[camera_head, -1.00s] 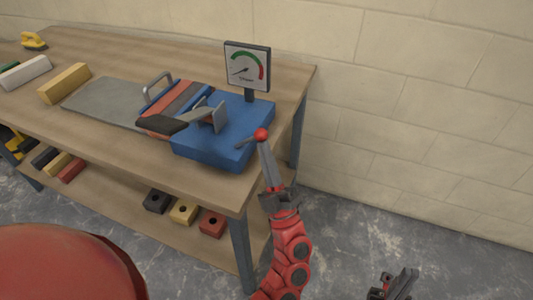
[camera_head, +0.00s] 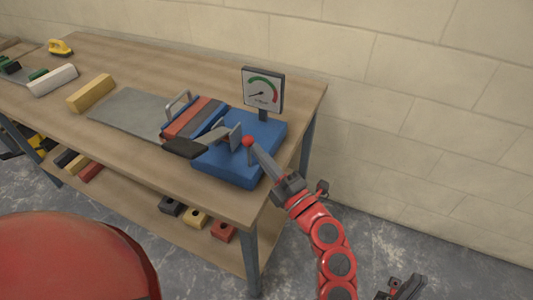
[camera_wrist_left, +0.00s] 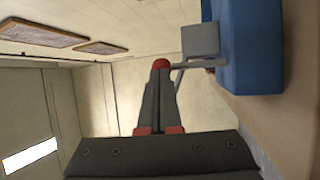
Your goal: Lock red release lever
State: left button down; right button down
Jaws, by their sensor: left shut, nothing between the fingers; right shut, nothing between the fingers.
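The release lever is a thin grey rod with a red ball knob (camera_head: 248,141). It stands near the right side of a blue block (camera_head: 238,172) on the workbench, with its rod roughly upright. My left gripper (camera_head: 254,151) is shut and empty, its fingertips at the knob from the right. In the left wrist view the knob (camera_wrist_left: 161,64) sits right at the tips of my shut fingers (camera_wrist_left: 160,78), seemingly touching; the rod runs right from it towards the blue block (camera_wrist_left: 252,50). My right gripper (camera_head: 402,287) is shut and empty at the bottom right, away from the bench.
A gauge (camera_head: 263,90) stands behind the blue block. Free floor lies right of the bench.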

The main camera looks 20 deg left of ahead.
pick_arm(q)
jog(key=shift+a+r, duration=0.25)
jog(key=shift+a, duration=0.05)
dwell(0.5)
